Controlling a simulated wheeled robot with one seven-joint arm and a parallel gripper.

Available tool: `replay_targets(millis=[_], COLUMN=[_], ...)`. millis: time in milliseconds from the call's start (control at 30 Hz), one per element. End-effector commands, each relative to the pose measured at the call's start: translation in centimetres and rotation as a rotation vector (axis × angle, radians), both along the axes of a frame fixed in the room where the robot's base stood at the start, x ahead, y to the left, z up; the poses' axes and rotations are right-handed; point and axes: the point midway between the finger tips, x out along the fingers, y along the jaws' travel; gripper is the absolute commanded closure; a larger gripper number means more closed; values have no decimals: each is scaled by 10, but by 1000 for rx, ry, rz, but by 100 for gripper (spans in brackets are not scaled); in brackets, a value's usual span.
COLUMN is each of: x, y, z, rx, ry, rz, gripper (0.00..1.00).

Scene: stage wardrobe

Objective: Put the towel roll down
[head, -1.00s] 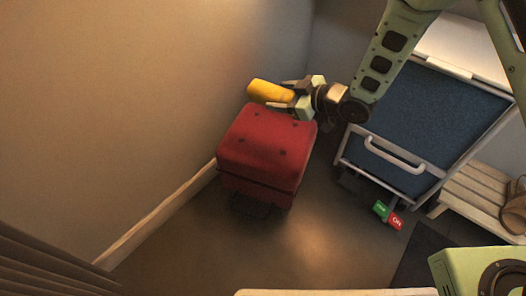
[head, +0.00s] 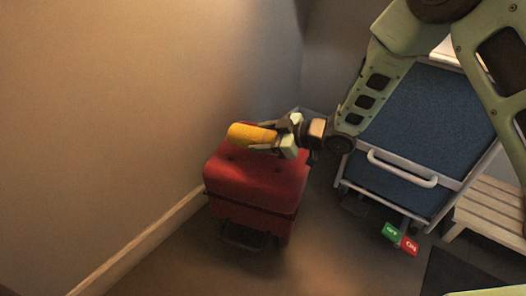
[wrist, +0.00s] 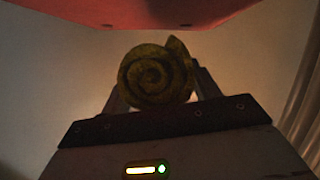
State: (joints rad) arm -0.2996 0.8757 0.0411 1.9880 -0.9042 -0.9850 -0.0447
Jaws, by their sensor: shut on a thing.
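The towel roll (head: 250,134) is yellow and lies sideways in my gripper (head: 268,140) in the head view. My gripper is shut on it, over the red padded stool or case (head: 257,181). In the head view the roll overlaps the back part of the red top; I cannot tell whether it touches it. In the wrist view the roll's spiral end (wrist: 155,75) shows between the fingers, and the red surface (wrist: 140,12) fills the top edge, with a gap showing between them.
A blue-panelled cart (head: 420,135) with a white handle stands to the right. A slatted wooden bench (head: 490,212) is at the far right. The wall (head: 120,110) rises close on the left.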

Motion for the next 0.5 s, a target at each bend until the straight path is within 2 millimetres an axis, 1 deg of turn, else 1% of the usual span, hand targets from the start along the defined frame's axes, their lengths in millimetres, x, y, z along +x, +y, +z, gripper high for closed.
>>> replay_targets(millis=[33, 100, 200, 500], x=[0, 0, 0, 0], y=[0, 0, 0, 0], z=[-11, -22, -32, -31], rx=[-1, -1, 0, 0], ry=[1, 1, 1, 1], rz=[-1, -1, 0, 0], gripper=[62, 62, 62, 62])
